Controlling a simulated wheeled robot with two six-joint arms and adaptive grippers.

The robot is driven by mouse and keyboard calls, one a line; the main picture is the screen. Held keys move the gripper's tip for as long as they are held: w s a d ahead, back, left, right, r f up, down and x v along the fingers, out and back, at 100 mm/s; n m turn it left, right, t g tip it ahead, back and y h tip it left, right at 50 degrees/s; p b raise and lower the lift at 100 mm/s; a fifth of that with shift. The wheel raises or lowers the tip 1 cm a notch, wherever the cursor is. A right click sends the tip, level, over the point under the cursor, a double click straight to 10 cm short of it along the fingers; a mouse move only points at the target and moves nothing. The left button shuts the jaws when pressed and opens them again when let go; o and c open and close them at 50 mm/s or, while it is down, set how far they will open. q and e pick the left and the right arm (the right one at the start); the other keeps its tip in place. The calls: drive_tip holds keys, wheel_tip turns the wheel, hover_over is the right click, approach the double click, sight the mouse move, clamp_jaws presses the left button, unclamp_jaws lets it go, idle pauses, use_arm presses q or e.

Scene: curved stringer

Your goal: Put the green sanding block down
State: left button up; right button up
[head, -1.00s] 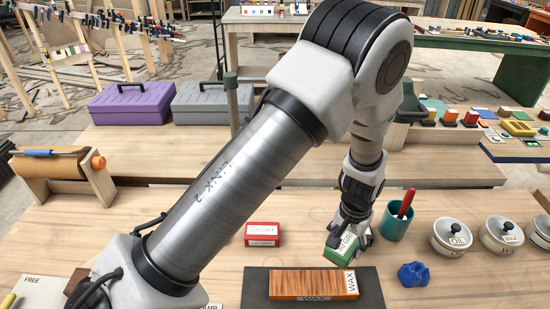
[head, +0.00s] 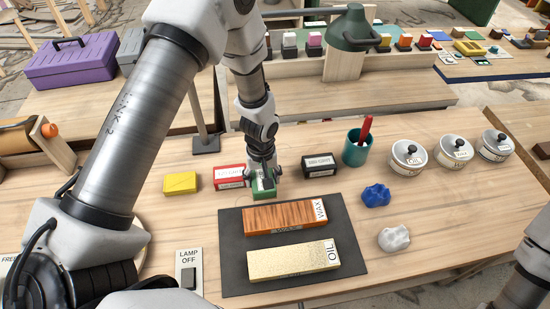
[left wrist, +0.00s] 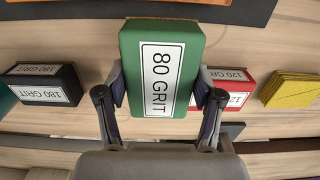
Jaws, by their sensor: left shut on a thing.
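The green sanding block (head: 264,193), labelled 80 GRIT, is in my left gripper (head: 262,174), whose fingers are shut on its two sides. It is between the red block (head: 229,177) and the black block (head: 319,165), just behind the dark mat (head: 233,270). In the left wrist view the green block (left wrist: 160,68) sits between the fingertips (left wrist: 160,98) with its label showing. It is at or very near the tabletop; I cannot tell whether it touches. My right gripper is not in view.
The mat bears the WAX board (head: 280,217) and the OIL board (head: 290,260). A yellow block (head: 181,183) lies left of the red one. A teal cup (head: 356,148), lidded pots (head: 407,158), a blue lump (head: 376,195) and a white lump (head: 394,238) are to the right.

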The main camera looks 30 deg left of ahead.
use_arm(q)
drive_tip(key=w, duration=0.2)
drive_tip(key=w+p, duration=0.1)
drive_tip(key=w, duration=0.4)
drive_tip(key=shift+w+f+p, duration=0.2)
drive_tip(key=shift+f+p, duration=0.1)
drive_tip(key=shift+f, duration=0.05)
wheel_tip(320, 180, down, 3)
drive_tip(key=shift+w+f+p, duration=0.1)
drive_tip(key=shift+f+p, duration=0.1)
drive_tip(key=shift+p, duration=0.65)
drive_tip(key=shift+f+b, duration=0.3)
drive_tip(key=shift+f, duration=0.05)
drive_tip(key=o, duration=1.2)
drive_tip(key=shift+r, duration=0.1)
drive_tip(key=shift+r, duration=0.1)
drive_tip(key=shift+r, duration=0.2)
wheel_tip(320, 180, up, 12)
drive_tip(key=b, duration=0.3)
drive_tip(key=shift+f, duration=0.15)
